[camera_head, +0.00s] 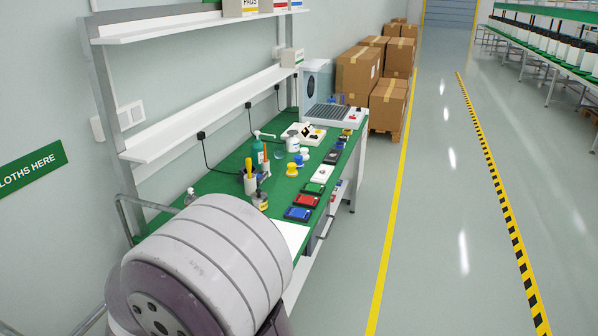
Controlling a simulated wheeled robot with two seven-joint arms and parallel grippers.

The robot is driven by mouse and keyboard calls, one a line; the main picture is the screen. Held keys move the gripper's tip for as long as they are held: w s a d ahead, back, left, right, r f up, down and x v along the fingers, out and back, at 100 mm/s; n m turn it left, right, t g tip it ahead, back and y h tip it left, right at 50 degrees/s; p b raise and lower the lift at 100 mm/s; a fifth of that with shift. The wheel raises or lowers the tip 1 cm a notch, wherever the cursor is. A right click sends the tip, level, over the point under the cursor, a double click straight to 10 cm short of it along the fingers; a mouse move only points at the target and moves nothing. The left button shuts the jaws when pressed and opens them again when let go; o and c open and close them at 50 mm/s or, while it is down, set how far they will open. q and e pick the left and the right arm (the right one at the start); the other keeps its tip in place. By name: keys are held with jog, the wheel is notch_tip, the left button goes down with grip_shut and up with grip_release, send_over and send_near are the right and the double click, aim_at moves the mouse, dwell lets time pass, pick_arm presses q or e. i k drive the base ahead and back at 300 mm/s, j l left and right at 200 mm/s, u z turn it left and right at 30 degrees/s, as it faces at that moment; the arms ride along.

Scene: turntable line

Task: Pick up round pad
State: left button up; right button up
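I cannot make out a round pad for certain. A box with a label that seems to read "PADS" (240,8) stands on the upper shelf, cut off by the top edge. A large white, banded link of my own arm fills the lower left and hides the near end of the bench. Neither of my grippers shows.
Bottles (257,152), a tool cup (250,183) and several coloured trays or cases (300,213) crowd the bench. A white machine (318,82) stands at its far end. Cardboard boxes (357,72) are stacked beyond. The grey floor (430,200) to the right is clear.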

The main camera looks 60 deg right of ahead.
aim_at(292, 172)
jog(key=z, duration=2.1)
jog(key=i+l+u, duration=0.1)
jog(key=i+l, duration=0.7)
jog(key=i, duration=0.4)
jog(key=i+l+u, duration=0.1)
jog(key=i+l, duration=0.8)
jog(key=i, duration=0.25)
jog(key=i+l, duration=0.95)
jog(key=i, duration=0.15)
jog(key=i+j+u, duration=0.05)
